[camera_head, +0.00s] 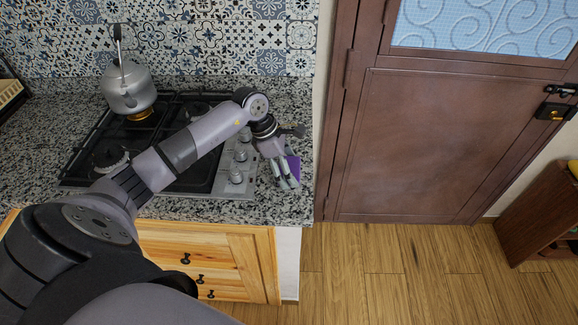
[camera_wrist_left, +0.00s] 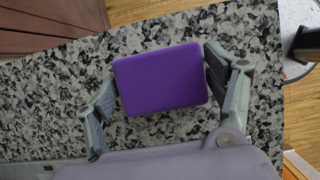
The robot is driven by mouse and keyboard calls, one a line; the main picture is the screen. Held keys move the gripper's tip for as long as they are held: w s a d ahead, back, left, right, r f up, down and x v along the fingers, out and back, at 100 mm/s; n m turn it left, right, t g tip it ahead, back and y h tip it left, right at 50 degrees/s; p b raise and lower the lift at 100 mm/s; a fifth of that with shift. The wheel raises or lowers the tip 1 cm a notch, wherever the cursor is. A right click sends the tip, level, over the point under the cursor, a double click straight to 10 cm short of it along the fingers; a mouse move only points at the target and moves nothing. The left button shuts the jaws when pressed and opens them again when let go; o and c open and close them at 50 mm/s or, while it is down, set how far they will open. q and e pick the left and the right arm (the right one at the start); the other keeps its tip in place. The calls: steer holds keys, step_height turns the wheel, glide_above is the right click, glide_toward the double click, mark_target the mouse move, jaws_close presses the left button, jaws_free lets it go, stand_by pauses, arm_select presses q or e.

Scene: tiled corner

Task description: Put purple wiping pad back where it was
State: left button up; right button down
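The purple wiping pad (camera_wrist_left: 160,78) is a flat block seen face-on in the left wrist view, above or on the speckled counter; its height cannot be told. In the head view it shows partly, at the counter's right end (camera_head: 294,167), with the gripper covering the rest. My left gripper (camera_head: 284,172) reaches down to the counter there. In the wrist view its two fingers (camera_wrist_left: 160,85) are spread apart, one on each side of the pad and close to its edges. No firm contact is clear. My right gripper is not in view.
A black gas stove (camera_head: 105,155) with silver knobs (camera_head: 238,172) lies left of the gripper. A kettle (camera_head: 128,88) stands on its back burner. The granite counter (camera_head: 285,210) ends just right of the gripper, beside a brown door (camera_head: 420,140). A tiled wall is behind.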

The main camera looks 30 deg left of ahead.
arm_select(q)
steer(key=shift+o, duration=1.1)
steer(key=shift+r, duration=0.15)
steer(key=b+v, duration=0.2)
steer(key=v, duration=1)
